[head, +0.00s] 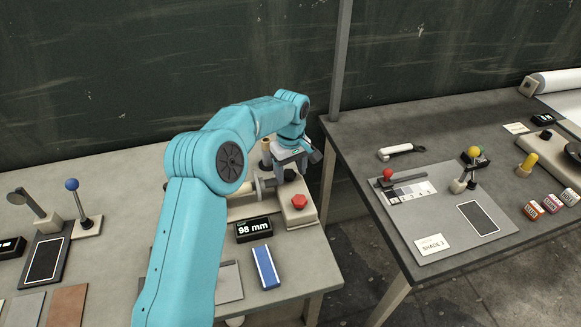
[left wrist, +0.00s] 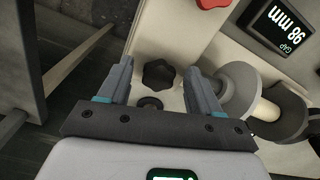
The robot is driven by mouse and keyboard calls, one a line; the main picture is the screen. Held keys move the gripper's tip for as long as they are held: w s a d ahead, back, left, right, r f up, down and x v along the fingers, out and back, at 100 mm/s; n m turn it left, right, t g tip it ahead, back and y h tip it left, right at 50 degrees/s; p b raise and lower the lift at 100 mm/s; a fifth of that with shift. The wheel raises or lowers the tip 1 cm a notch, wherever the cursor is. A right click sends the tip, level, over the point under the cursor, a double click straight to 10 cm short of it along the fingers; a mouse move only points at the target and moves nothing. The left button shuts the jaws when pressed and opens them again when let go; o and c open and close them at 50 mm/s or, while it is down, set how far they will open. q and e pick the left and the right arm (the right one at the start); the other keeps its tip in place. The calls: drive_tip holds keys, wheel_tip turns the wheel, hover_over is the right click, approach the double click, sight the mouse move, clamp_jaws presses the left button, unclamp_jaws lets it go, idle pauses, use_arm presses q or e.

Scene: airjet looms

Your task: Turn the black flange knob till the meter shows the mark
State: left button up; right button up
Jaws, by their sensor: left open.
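The black flange knob (left wrist: 158,73), a lobed knob, sits on a pale block and shows between my left gripper's fingers in the left wrist view. My left gripper (left wrist: 157,68) is open, with one finger on each side of the knob; I cannot tell whether they touch it. In the head view the left gripper (head: 291,163) points down over the device and largely hides the knob. The meter (head: 253,228) reads 98 mm; it also shows in the left wrist view (left wrist: 285,28), labelled GAP. My right gripper is not in view.
A red knob (head: 299,202) stands on the same device, close to my left gripper. Grey rollers (left wrist: 238,82) lie right beside a finger. A blue block (head: 266,267) lies in front of the meter. A gap separates this table from the right table (head: 350,140).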

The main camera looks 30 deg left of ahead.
use_arm(q)
wheel_tip(320, 180, up, 8)
drive_tip(key=shift+r, duration=0.15)
wheel_tip(320, 180, up, 7)
drive_tip(key=p, duration=0.2)
hover_over(290, 174)
drive_tip(key=shift+d+r, duration=0.1)
drive_tip(key=shift+r, duration=0.4)
